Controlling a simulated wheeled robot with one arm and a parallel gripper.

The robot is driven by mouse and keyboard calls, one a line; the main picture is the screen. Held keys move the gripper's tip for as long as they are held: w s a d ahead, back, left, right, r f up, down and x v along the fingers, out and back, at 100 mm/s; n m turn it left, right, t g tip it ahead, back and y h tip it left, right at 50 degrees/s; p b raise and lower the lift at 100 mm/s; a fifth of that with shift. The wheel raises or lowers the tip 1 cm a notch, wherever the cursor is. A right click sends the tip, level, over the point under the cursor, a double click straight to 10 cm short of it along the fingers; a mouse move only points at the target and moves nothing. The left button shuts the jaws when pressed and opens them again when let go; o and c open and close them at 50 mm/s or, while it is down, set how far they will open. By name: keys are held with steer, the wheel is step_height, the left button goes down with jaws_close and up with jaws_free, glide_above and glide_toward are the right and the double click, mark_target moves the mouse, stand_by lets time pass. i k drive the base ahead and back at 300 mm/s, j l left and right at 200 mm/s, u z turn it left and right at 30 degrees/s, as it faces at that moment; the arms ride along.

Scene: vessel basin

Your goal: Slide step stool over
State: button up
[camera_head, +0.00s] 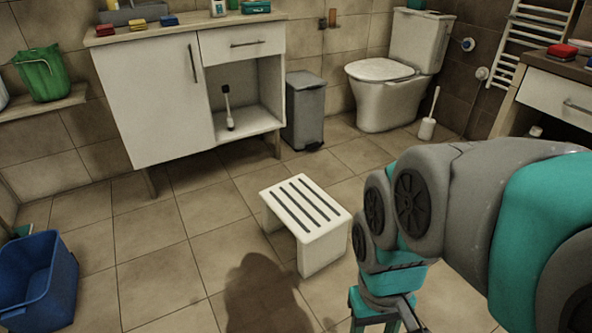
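A white step stool (324,228) with dark slots across its top stands upright on the tiled floor, in the middle of the head view. My arm reaches in from the right. My gripper (392,328) is at the bottom edge of the view, to the right of the stool and nearer to me. The gripper looks apart from the stool. Its fingertips are cut off by the frame, so I cannot see whether it is open or shut.
A blue bin (40,285) stands at the lower left. A white cabinet (150,95), a grey pedal bin (304,110), a toilet (385,95) and a toilet brush (428,125) line the back. The floor left of the stool is clear.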

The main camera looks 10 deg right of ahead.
mark_target(319, 224)
steer(key=i+j, duration=0.2)
steer(key=i, duration=0.3)
steer(key=i+j+u, duration=0.1)
steer(key=i, duration=0.35)
steer(key=j, duration=0.1)
